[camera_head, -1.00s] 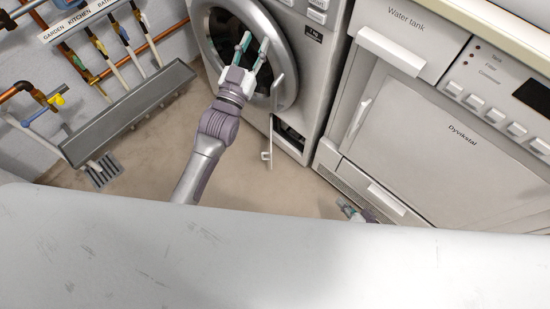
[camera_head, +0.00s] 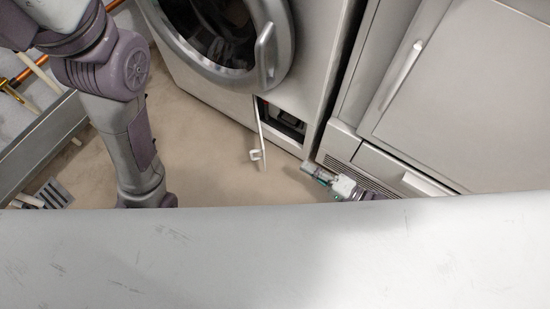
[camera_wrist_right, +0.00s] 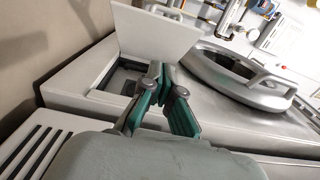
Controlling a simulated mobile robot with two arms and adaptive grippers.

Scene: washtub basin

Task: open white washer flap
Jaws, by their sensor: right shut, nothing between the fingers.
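The white washer flap (camera_head: 259,130) stands swung open at the lower front of the washer, seen nearly edge-on in the head view. In the right wrist view the flap (camera_wrist_right: 155,38) is a pale flat panel standing out beside its dark opening (camera_wrist_right: 128,80). The opening (camera_head: 282,121) also shows in the head view, to the right of the flap. My right gripper (camera_head: 314,171) is shut and empty, low in front of the washer and right of the flap. Its closed fingertips (camera_wrist_right: 163,76) appear near the opening in the wrist view. My left gripper is out of frame; only its arm shows.
The washer's round door (camera_head: 225,35) is above the flap, with its handle (camera_head: 265,54) at the right. A dryer (camera_head: 465,95) stands close on the right. A grey trough (camera_head: 40,140) runs along the left wall. Tan floor (camera_head: 205,150) is clear in front of the washer.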

